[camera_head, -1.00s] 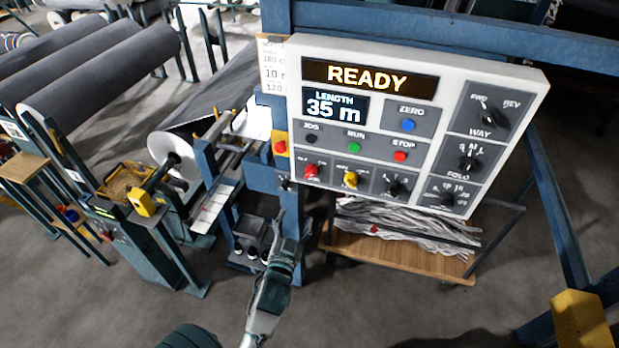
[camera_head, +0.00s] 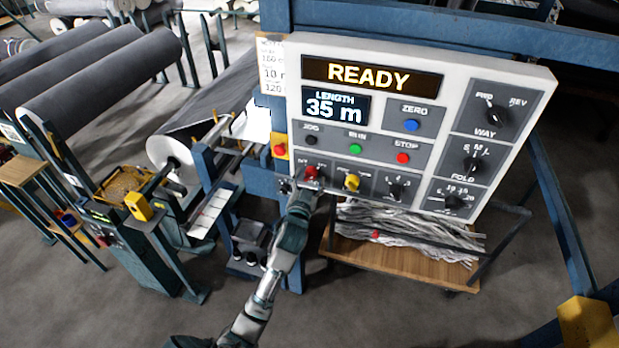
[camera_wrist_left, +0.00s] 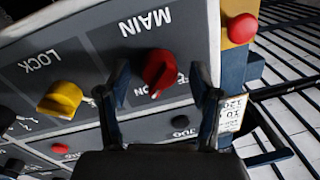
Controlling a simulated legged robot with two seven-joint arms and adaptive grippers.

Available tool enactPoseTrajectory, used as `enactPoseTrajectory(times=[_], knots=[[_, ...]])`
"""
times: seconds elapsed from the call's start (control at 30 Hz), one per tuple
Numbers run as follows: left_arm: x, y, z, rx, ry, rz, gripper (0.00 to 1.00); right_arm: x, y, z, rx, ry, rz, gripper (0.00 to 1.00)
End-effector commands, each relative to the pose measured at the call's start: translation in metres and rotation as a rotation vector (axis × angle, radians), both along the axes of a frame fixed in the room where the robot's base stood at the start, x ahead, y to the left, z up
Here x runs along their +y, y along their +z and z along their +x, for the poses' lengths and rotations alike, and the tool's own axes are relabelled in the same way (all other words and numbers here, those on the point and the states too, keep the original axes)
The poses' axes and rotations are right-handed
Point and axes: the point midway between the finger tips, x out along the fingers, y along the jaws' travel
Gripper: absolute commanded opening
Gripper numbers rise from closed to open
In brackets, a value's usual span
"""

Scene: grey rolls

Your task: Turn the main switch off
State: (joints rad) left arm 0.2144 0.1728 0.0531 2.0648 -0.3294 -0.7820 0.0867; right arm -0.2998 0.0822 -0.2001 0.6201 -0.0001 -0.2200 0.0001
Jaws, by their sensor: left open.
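The main switch is a red rotary knob (camera_head: 312,173) at the lower left of the white control panel (camera_head: 508,77). In the left wrist view the red knob (camera_wrist_left: 160,72) sits under the label MAIN, which appears upside down. My left gripper (camera_head: 303,190) is at the panel's lower left corner, just below the knob. In the left wrist view my left gripper (camera_wrist_left: 162,85) is open, with one finger on each side of the knob. I cannot tell whether the fingers touch it. The display (camera_head: 370,77) reads READY. My right gripper is not in view.
A yellow LOCK knob (camera_head: 351,182) is right of the red knob. A red button on a yellow box (camera_head: 279,150) is just left of the panel. A wooden cart (camera_head: 400,262) with grey strips stands below. Rolls (camera_head: 100,75) lie at left.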

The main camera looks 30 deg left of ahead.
Motion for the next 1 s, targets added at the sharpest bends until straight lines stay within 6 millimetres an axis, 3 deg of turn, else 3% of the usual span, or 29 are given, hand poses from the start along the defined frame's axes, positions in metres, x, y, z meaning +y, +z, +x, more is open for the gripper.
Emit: enactPoseTrajectory(times=[0.33,0.57,1.0], knots=[[0.0011,0.0000,0.0036,-0.001,0.000,0.000,0.62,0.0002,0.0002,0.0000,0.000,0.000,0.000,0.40],[0.0010,-0.0002,0.0037,-0.001,0.000,0.000,0.05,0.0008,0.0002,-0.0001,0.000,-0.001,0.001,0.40],[0.0003,0.0006,0.0039,-0.016,0.000,-0.074,0.05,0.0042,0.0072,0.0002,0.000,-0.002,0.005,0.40]])
